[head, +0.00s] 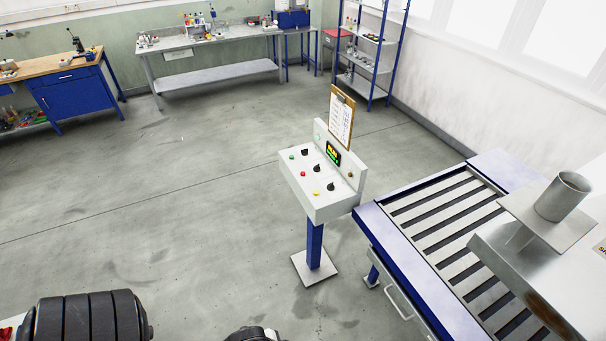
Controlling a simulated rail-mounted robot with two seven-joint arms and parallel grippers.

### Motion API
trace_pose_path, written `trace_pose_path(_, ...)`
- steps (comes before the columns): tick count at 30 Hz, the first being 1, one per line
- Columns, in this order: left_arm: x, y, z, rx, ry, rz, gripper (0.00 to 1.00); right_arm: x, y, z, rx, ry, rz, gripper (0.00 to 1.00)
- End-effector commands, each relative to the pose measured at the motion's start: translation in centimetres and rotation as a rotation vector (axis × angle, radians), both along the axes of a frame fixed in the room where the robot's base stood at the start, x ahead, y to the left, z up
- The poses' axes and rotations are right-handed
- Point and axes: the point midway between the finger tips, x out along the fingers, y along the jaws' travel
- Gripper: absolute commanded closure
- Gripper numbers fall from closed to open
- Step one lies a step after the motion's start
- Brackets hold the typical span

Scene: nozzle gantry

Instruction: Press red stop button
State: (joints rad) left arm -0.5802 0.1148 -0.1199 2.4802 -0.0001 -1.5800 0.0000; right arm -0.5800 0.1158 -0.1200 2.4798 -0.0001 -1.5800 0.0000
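The red button (303,174) is a small round cap on the sloped top of a white control box (322,207). It sits in the left column, between a green button (291,157) and a yellow button (316,193). Black knobs (317,168) stand in a row to their right. The box is on a blue post (314,245) with a square floor plate. Nothing touches or covers the red button. Neither gripper is in view; only dark rounded parts, which look like my arms, show at the bottom edge.
A lit display (333,153) and a clipboard (341,118) rise behind the panel. A blue-framed roller conveyor (424,306) stands close on the right, with a metal nozzle machine (563,197) above it. Open floor (180,220) lies left of the post. Benches (215,40) are far back.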

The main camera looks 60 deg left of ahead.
Motion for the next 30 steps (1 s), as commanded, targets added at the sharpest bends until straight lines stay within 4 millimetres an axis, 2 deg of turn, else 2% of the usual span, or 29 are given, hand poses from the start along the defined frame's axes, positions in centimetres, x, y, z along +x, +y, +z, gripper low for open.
trace_pose_path(1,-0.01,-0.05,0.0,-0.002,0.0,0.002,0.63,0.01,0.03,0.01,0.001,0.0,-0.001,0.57)
trace_pose_path(13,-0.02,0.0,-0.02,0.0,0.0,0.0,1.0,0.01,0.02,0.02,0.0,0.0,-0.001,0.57)
trace_pose_path(30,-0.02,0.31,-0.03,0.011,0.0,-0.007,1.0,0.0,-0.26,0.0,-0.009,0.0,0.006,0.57)
